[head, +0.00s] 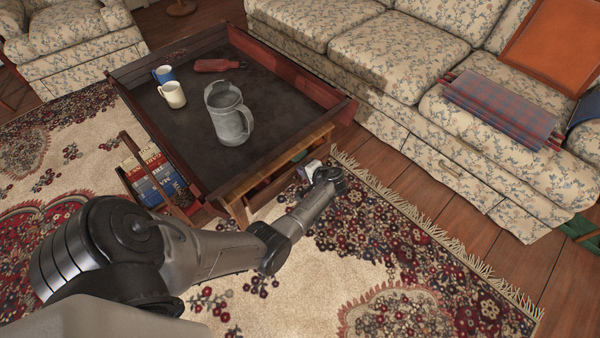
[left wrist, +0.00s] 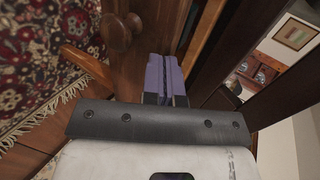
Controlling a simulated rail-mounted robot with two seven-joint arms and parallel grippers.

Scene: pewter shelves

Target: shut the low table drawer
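The low table (head: 187,133) has a dark top with a raised reddish rim, and a pale wood edge (head: 275,163) along its near right end. My left arm reaches across to that end, with the left gripper (head: 310,170) beside it, low over the rug. In the left wrist view the gripper's two purplish fingers (left wrist: 165,78) are together with nothing between them. A round wooden knob (left wrist: 117,32) on a brown wood front (left wrist: 155,25) is just left of the fingers. How far the drawer stands out, and whether the fingers touch it, I cannot tell. My right gripper is not in view.
On the table are a grey pitcher (head: 229,112), a white mug (head: 172,94), a blue mug (head: 164,74) and a red object (head: 218,65). A floral sofa (head: 375,55) stands close behind. The patterned rug (head: 400,265) is clear at right.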

